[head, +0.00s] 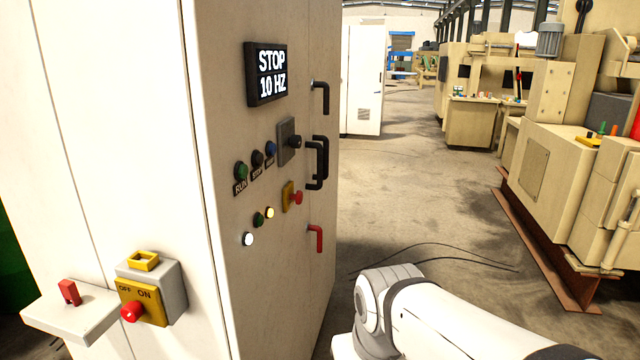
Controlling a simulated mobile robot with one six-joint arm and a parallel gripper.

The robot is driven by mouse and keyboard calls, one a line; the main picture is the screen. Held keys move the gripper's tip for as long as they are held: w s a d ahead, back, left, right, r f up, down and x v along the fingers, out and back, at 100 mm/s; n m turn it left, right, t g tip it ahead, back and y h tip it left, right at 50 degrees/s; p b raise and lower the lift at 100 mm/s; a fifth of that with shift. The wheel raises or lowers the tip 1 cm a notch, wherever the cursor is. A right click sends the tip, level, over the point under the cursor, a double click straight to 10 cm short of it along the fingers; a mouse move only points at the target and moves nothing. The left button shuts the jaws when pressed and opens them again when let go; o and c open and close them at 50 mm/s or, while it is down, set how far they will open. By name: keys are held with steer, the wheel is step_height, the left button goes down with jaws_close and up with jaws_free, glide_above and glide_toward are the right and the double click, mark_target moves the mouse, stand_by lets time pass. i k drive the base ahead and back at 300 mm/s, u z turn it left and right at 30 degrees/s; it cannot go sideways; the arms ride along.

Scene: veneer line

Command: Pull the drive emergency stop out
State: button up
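The drive emergency stop (298,198) is a red button on a yellow plate (288,196), on the right-hand face of the tall white drive cabinet (228,290). It sits below a dark rotary switch and right of the green, black and blue push buttons. I cannot tell from here whether the red head is pressed in or out. A display (266,74) above reads "STOP 10 HZ". Part of my white arm shows at the bottom right, apart from the cabinet. My gripper is not in view.
Black handles (320,98) and a red handle (316,238) stick out along the cabinet's far edge. A grey-and-yellow OFF/ON box (160,290) with a red knob and a white shelf (72,312) jut out at lower left. Open floor lies right of the cabinet; beige machines stand beyond.

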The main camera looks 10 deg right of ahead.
mark_target(298, 197)
steer(key=z, duration=0.45)
steer(key=i, duration=1)
steer(key=z, duration=0.25)
